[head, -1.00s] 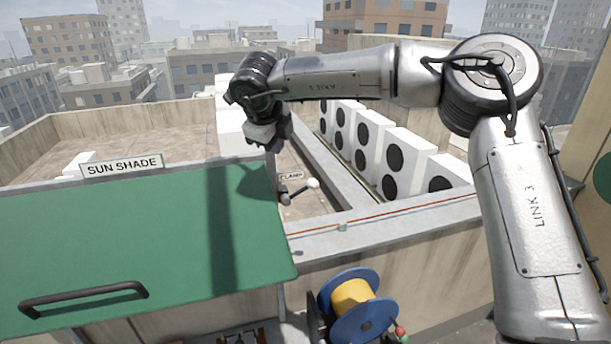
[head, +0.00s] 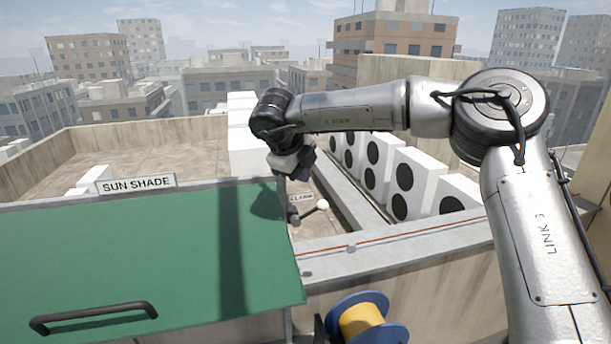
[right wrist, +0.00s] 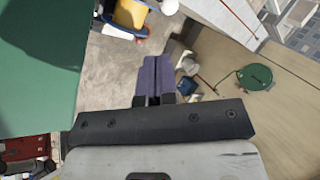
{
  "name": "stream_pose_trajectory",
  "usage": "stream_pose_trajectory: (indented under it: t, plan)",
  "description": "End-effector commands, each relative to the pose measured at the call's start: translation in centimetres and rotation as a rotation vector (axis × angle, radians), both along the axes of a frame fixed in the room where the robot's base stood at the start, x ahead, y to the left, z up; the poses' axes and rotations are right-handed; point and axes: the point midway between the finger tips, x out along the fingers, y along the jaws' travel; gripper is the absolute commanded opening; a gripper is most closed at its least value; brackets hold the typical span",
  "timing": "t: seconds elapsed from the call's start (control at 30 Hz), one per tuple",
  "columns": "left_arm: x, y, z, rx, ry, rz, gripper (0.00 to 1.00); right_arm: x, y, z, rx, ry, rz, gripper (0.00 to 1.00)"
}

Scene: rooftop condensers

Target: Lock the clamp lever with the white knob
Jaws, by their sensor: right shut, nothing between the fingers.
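The clamp lever (head: 308,212) is a dark arm with a white knob (head: 322,205), beside a small CLAMP label (head: 301,197) near the parapet. Its arm slants up to the right toward the knob. My right gripper (head: 283,190) points down just left of the knob, apart from it in the picture. In the right wrist view its purple fingers (right wrist: 157,75) are shut together with nothing between them. Whether the fingers touch the lever is hard to tell. My left gripper is not in view.
The green sun shade panel (head: 120,250) with a black handle covers the left front. A blue and yellow spool (head: 365,318) sits below the ledge (head: 390,240). White condenser units (head: 415,180) with dark fans line up behind the clamp. A green disc (right wrist: 257,77) shows in the right wrist view.

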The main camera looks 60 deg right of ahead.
Motion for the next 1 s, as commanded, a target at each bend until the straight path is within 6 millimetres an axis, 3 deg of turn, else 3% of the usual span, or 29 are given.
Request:
stream_pose_trajectory:
  t: [0.43, 0.7, 1.0]
  plan:
    - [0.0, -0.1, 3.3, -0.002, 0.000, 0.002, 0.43, -0.2, -4.1, -6.9, 0.003, 0.003, -0.001, 0.00]
    - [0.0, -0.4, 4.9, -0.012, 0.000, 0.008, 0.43, -0.1, -6.3, -8.9, 0.002, 0.000, -0.001, 0.00]
    - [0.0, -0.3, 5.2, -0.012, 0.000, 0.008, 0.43, -0.1, -6.9, -9.7, 0.000, -0.001, 0.000, 0.00]
